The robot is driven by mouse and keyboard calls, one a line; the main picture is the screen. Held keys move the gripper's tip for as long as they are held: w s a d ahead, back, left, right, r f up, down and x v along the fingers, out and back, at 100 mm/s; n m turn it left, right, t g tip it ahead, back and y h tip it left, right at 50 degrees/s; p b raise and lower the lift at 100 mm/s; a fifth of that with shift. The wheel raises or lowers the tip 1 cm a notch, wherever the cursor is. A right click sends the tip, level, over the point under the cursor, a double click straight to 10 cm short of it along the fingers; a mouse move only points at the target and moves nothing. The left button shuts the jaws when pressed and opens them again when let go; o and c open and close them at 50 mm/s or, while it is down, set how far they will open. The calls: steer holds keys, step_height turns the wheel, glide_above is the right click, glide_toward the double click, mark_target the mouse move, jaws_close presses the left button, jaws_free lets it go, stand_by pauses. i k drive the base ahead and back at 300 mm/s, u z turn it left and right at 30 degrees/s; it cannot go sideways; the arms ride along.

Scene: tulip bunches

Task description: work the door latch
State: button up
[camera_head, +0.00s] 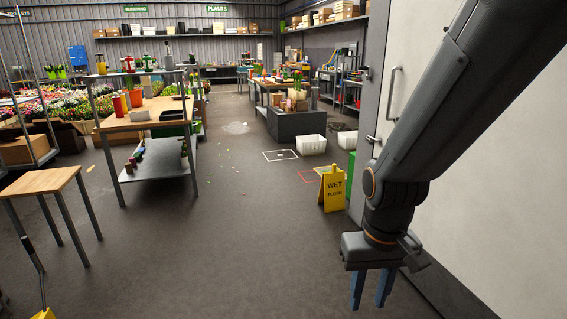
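A pale door or wall panel (484,175) fills the right side of the view, partly hidden behind my arm. A vertical bar handle (391,93) is on its left part. Below it, a small silvery latch or lever (373,139) sticks out at the panel's left edge, close to my arm's outline; its exact position is too small to tell. My gripper (370,289) hangs low in front of the panel, its two blue fingers pointing down with a gap between them. It is open and empty, well below the latch in the picture and apart from it.
A yellow wet-floor sign (333,188) stands by the panel's left edge, with a green box (350,175) behind it. A wooden stool (42,183) and a workbench (150,114) stand at left. The grey floor (235,235) between is mostly clear. White crates (311,145) lie farther back.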

mark_target(380, 140)
steer(key=u, duration=0.2)
steer(key=i, duration=1.75)
steer(key=z, duration=0.2)
steer(key=i, duration=1.6)
steer(key=z, duration=0.3)
